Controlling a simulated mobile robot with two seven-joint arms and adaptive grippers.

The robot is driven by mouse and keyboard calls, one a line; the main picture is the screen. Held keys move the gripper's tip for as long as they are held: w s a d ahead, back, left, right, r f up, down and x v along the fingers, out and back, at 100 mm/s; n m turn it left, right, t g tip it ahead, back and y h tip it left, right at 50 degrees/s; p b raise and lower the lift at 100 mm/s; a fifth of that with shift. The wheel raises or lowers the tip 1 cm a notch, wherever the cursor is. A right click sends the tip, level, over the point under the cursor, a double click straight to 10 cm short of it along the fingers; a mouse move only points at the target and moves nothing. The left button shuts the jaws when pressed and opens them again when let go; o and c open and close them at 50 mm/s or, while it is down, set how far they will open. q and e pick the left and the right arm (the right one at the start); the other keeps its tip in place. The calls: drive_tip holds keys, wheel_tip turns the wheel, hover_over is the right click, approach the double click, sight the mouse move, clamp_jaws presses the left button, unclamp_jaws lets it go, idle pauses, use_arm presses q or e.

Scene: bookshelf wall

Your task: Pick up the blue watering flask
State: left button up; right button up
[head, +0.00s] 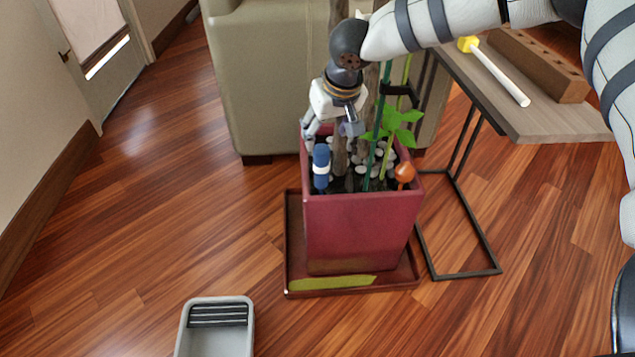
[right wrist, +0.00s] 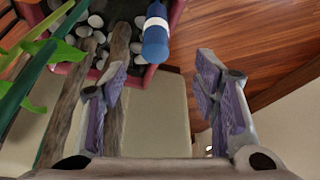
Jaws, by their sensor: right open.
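The blue watering flask (head: 321,167), blue with a white band, stands upright in the front left corner of the red square planter (head: 358,232). In the right wrist view the flask (right wrist: 156,35) shows at the top, ahead of the space between the fingers, with the planter's rim beside it. My right gripper (head: 330,135) is over the planter, just above and behind the flask. Its two fingers (right wrist: 165,95) are spread wide with nothing between them. The flask's lower end is hidden inside the planter. My left gripper is not in view.
Green stakes, a leafy plant (head: 394,128) and an orange-topped object (head: 404,173) stand in the planter right of the flask. A small table (head: 540,120) carries a mallet (head: 498,72) and a brown block (head: 540,65). A grey tray (head: 216,302) lies on the floor. Floor left of the planter is clear.

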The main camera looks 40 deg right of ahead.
sight(323, 150)
drive_tip(key=b+x, duration=0.1)
drive_tip(key=x, duration=0.3)
drive_tip(key=b+x, duration=0.2)
drive_tip(key=x, duration=0.2)
drive_tip(key=b+x, duration=0.1)
drive_tip(key=x, duration=0.2)
drive_tip(key=shift+w+d+f, duration=0.3)
drive_tip(key=shift+d, duration=0.05)
drive_tip(key=shift+r, duration=0.1)
drive_tip(key=c, duration=1.2)
